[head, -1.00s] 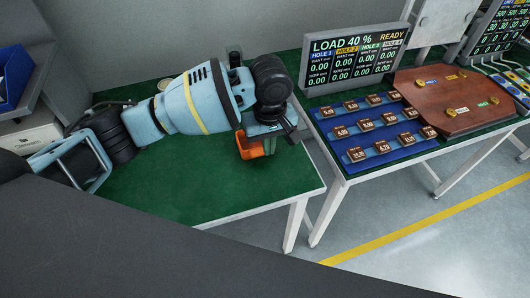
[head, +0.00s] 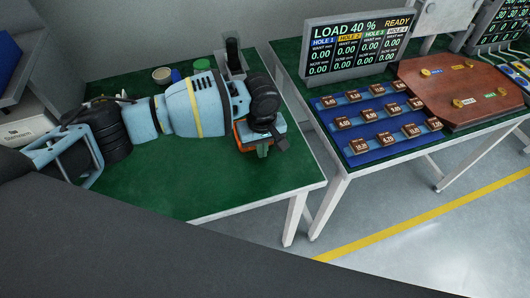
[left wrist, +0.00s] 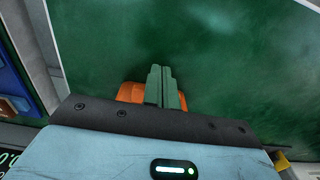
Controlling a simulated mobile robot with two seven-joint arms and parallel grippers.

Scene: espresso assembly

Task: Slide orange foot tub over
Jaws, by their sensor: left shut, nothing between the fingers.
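The orange foot tub (head: 238,138) is on the green-topped table near its right edge, mostly hidden by my left gripper and wrist in the head view. In the left wrist view, orange parts of the tub (left wrist: 130,92) show on both sides of my fingers. My left gripper (head: 263,150) is shut with nothing between its fingers. Its closed fingers (left wrist: 162,72) point down over the tub in the left wrist view; I cannot tell whether they touch it. My right gripper is not in view.
Small round containers (head: 162,75) and a dark upright device (head: 234,58) stand at the table's back. The table front (head: 200,195) is clear. Across a gap, another table holds a load display (head: 355,50), blue trays with several brown blocks (head: 385,152) and a wooden board (head: 460,85).

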